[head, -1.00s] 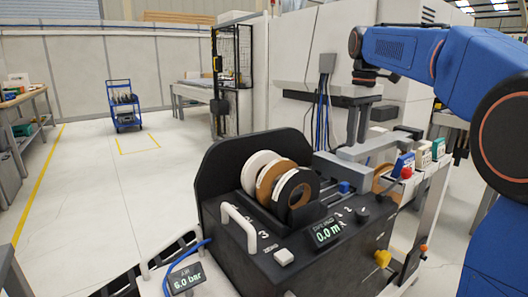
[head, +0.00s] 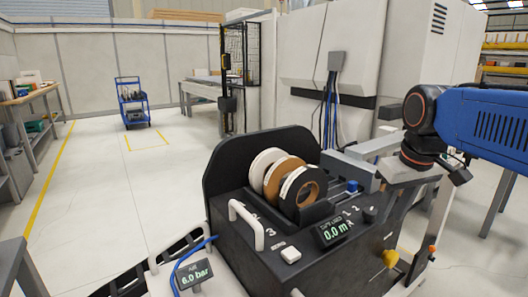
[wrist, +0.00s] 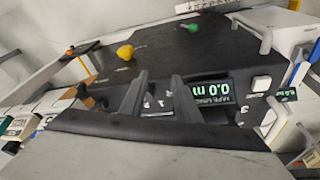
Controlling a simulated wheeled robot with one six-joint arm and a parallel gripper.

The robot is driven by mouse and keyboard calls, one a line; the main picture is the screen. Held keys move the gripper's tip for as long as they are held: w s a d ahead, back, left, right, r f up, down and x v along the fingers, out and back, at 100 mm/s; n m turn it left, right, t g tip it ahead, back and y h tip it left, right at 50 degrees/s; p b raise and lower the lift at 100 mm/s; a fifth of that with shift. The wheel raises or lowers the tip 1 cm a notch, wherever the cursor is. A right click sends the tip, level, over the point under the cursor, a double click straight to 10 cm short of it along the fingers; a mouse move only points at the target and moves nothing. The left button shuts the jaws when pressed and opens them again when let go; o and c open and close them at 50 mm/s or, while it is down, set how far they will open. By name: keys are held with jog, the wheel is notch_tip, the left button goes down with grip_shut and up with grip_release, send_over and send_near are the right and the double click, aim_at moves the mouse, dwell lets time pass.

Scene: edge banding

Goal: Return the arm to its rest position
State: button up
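My blue arm (head: 490,118) reaches in from the right of the head view, with its wrist bent down at the black joint. My gripper's grey body (head: 408,174) hangs below the wrist, above the right end of the edge banding machine; its fingertips are not clear there. In the wrist view, the two dark fingers of my gripper (wrist: 159,78) stand apart with nothing between them. The machine's black front panel (wrist: 165,55) lies beyond them.
The black machine (head: 300,248) carries white, brown and black banding rolls (head: 302,192) and a 0.0 m display (head: 334,230). A yellow knob (wrist: 125,52) sticks out of its panel. A blue cart (head: 132,103) stands far back on open floor.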

jog(key=s+f+m+t, duration=0.1)
jog(key=s+f+m, duration=0.1)
jog(key=s+f, duration=1.1)
jog(key=shift+f+t, duration=0.4)
jog(key=shift+f, duration=0.5)
jog(key=shift+c, duration=0.6)
dwell(1.1)
